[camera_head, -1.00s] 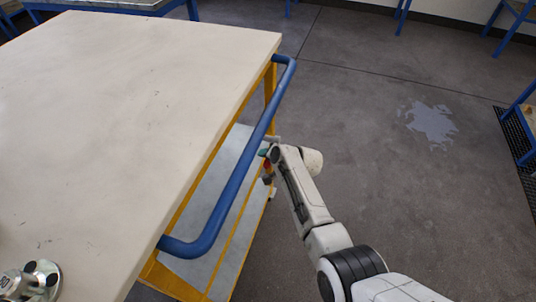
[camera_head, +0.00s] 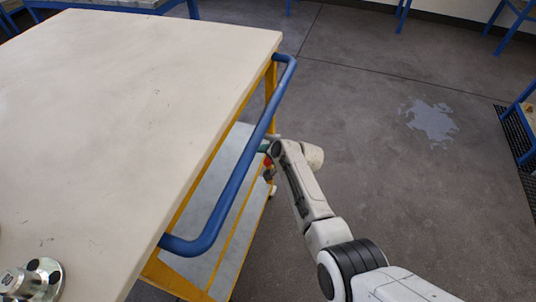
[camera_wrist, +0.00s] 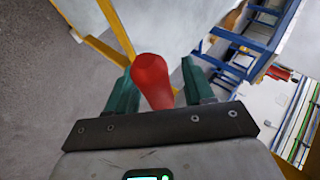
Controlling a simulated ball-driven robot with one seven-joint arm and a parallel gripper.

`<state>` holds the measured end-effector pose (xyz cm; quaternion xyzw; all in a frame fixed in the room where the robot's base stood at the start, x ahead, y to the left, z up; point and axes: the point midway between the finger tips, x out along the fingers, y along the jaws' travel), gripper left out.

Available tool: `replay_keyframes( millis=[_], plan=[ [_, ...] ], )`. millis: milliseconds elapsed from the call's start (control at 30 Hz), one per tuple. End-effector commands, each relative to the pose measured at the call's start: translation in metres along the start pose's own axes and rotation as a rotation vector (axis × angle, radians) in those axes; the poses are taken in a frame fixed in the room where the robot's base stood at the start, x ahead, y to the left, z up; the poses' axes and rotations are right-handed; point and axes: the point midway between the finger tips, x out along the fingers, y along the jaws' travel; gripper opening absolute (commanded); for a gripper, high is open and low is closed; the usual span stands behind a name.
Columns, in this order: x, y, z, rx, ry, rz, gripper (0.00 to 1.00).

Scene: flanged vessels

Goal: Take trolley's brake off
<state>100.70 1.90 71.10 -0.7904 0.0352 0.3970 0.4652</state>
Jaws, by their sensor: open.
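The trolley has a pale top (camera_head: 130,100), a blue push handle (camera_head: 235,180) and a yellow frame with a lower shelf. A red lever (camera_wrist: 152,80), which looks like the brake lever, stands between my gripper's green fingers in the wrist view. My gripper (camera_wrist: 160,72) is open around it, with a finger on each side and gaps visible. In the head view my gripper (camera_head: 264,147) is beside the trolley's right side, beyond the blue handle and below the top. A small red part (camera_head: 267,162) shows just under it. The lever's base is hidden.
A metal flanged piece (camera_head: 38,280) sits at the trolley top's near left corner. Open grey floor lies to the right, with a pale wet-looking patch (camera_head: 430,120). A floor grate (camera_head: 518,140) and blue-legged benches stand at the far edges.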

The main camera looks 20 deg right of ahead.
Motion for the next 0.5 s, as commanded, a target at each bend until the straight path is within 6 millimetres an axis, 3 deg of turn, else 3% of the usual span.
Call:
replay_keyframes(
  millis=[267,500],
  plan=[
    [-0.010,-0.001,0.000,-0.001,0.001,-0.001,0.52],
    [-0.042,-0.001,-0.001,-0.001,0.002,0.000,0.52]
  ],
)
